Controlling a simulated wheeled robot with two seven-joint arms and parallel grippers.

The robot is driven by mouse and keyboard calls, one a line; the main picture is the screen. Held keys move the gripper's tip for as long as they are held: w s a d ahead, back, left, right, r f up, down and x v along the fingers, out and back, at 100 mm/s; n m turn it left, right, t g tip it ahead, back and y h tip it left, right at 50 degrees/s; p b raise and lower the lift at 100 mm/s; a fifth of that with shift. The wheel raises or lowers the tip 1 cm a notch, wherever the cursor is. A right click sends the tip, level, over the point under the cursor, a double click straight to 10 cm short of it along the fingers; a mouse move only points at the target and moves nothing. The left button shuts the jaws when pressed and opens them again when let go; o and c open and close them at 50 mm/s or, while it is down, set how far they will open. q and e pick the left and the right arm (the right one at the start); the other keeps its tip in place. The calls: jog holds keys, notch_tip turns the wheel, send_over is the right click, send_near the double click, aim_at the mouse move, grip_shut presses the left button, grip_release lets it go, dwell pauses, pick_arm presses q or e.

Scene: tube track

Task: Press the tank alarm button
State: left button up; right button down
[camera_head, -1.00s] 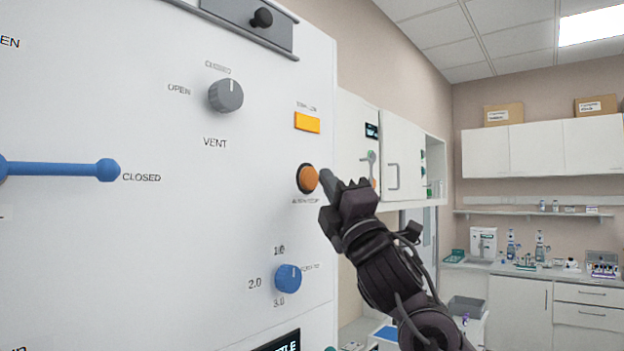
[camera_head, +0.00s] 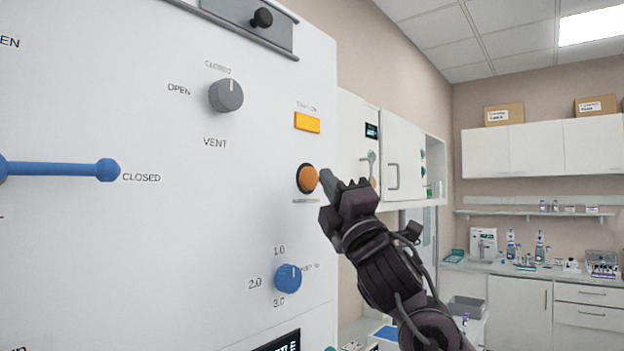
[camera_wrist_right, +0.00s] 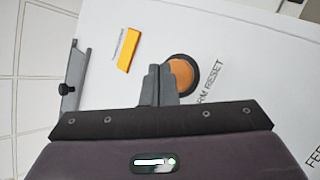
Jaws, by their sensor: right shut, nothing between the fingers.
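The orange round button (camera_head: 308,179) with a dark ring is on the white panel's right part, below an orange rectangular lamp (camera_head: 307,123). My right gripper (camera_head: 326,176) is shut and empty, its fingertips pointing at the button's right edge. In the right wrist view the button (camera_wrist_right: 180,74) shows just beyond and right of the shut fingers (camera_wrist_right: 158,80), partly hidden by them. The label there reads "RM RESET", its start hidden. I cannot tell whether the fingertips touch the button. My left gripper is not in view.
The white panel (camera_head: 150,240) also carries a grey vent knob (camera_head: 226,96), a blue knob (camera_head: 288,278) below the button, a blue lever (camera_head: 70,170) at CLOSED, and a grey bracket (camera_head: 255,28) on top. Wall cabinets (camera_head: 540,147) and a counter stand farther right.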

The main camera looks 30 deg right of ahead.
jog(key=shift+w+a, duration=0.1)
jog(key=shift+w, duration=0.05)
jog(key=shift+w+a, duration=0.1)
jog(key=shift+w, duration=0.15)
jog(key=shift+w+a, duration=0.15)
jog(key=shift+w, duration=0.3)
dwell(0.9)
jog(key=shift+s, duration=0.1)
dwell(0.3)
jog(key=shift+s+d+b, duration=0.3)
jog(key=shift+s, duration=0.4)
jog(key=shift+s, duration=0.1)
jog(key=s, duration=0.1)
jog(key=s+d+b, duration=0.1)
jog(key=s, duration=0.1)
jog(key=s+d+b, duration=0.1)
jog(key=shift+s, duration=0.25)
